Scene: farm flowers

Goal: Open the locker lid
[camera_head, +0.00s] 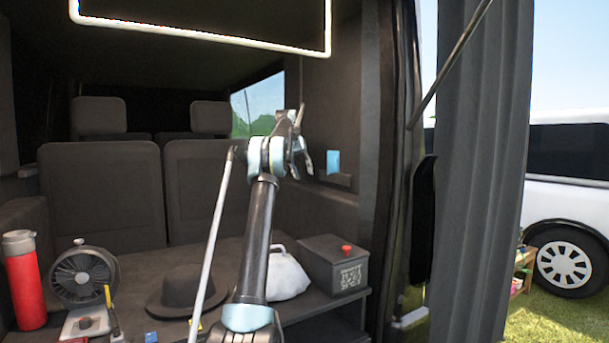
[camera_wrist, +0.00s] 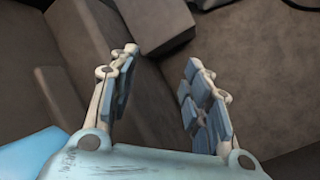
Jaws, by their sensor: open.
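A dark grey box (camera_head: 328,268) with a red knob (camera_head: 346,249) on its closed top and a QR code on its front sits at the right of the van's cargo deck. It is the only locker-like thing I see. My gripper (camera_head: 300,160) is raised well above and behind the box, near the right inner wall. In the wrist view my gripper (camera_wrist: 160,62) has its two blue-padded fingers spread apart, with nothing between them. Brown seat-like surfaces lie beyond the fingers there; I cannot make out the red knob in that view.
On the deck are a white bag (camera_head: 287,274) beside the box, a dark hat (camera_head: 185,292), a fan (camera_head: 83,275) and a red bottle (camera_head: 25,280). A pale pole (camera_head: 213,240) leans near my arm. Seats (camera_head: 100,195) stand behind; a grey curtain (camera_head: 482,150) hangs right.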

